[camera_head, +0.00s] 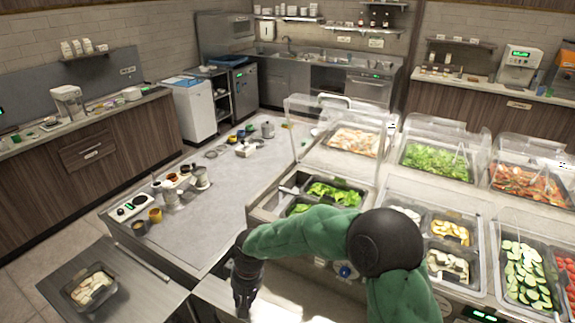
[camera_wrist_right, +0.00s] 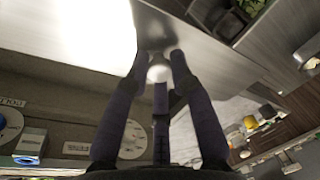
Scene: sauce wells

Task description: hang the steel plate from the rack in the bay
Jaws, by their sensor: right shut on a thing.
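My right gripper (camera_head: 246,290) is at the front of the serving counter, left of the control panel, pointing down. In the right wrist view its dark fingers (camera_wrist_right: 160,58) come together on a shiny grey metal sheet, which appears to be the steel plate (camera_wrist_right: 178,30). The fingers reflect in the metal, and the sheet's far part runs out of the top of the view. In the head view I cannot make the plate out clearly below the gripper. The rack and the bay cannot be picked out in either view. My left gripper is not in view.
A pale ledge (camera_head: 215,290) lies beside my right gripper. A panel with a blue knob (camera_head: 345,271) is on the counter front. A steel table (camera_head: 140,285) with a food tray (camera_head: 68,290) stands left. Food wells under clear guards fill the right. Cups stand on the grey counter (camera_head: 215,215).

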